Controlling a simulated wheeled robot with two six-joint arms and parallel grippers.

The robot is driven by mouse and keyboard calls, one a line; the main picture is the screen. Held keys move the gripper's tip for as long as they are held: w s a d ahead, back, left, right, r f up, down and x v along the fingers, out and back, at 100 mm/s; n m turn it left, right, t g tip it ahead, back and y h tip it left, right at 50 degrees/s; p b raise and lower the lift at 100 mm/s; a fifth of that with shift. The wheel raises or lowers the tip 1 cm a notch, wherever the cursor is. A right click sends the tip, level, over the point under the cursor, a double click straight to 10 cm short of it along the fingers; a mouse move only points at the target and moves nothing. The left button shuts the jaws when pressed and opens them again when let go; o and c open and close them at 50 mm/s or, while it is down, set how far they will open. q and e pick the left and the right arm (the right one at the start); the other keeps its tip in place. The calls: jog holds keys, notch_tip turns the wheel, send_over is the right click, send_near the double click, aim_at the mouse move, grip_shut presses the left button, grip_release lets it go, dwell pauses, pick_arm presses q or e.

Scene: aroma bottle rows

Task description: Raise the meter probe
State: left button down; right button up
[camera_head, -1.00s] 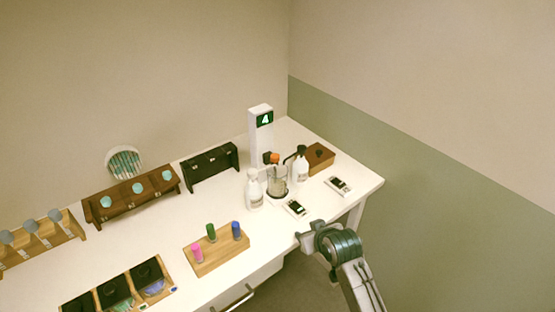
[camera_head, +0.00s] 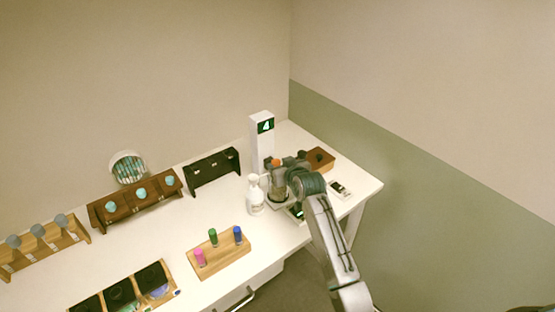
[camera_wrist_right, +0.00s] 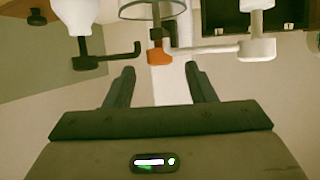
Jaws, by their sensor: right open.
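The meter probe has an orange top (camera_head: 275,162) and stands in a clear glass beaker (camera_head: 279,193) near the right end of the white table. In the right wrist view the orange top (camera_wrist_right: 159,55) shows just beyond and between the fingertips, with the beaker (camera_wrist_right: 138,11) behind it. My right gripper (camera_wrist_right: 161,76) is open, with nothing between its fingers. In the head view my right arm reaches over the table and partly hides the beaker and a small meter (camera_head: 296,213). My left gripper is not in view.
A white pump bottle (camera_head: 255,197) stands close left of the beaker; another (camera_wrist_right: 76,14) shows in the wrist view. A white tower (camera_head: 262,145) showing 4 stands behind. A brown box (camera_head: 320,158) and a second meter (camera_head: 340,189) lie right. A wooden vial rack (camera_head: 220,257) is front left.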

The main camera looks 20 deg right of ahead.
aim_at(277, 162)
jog(key=shift+p+x, duration=0.4)
jog(key=shift+x, duration=1.2)
grip_shut()
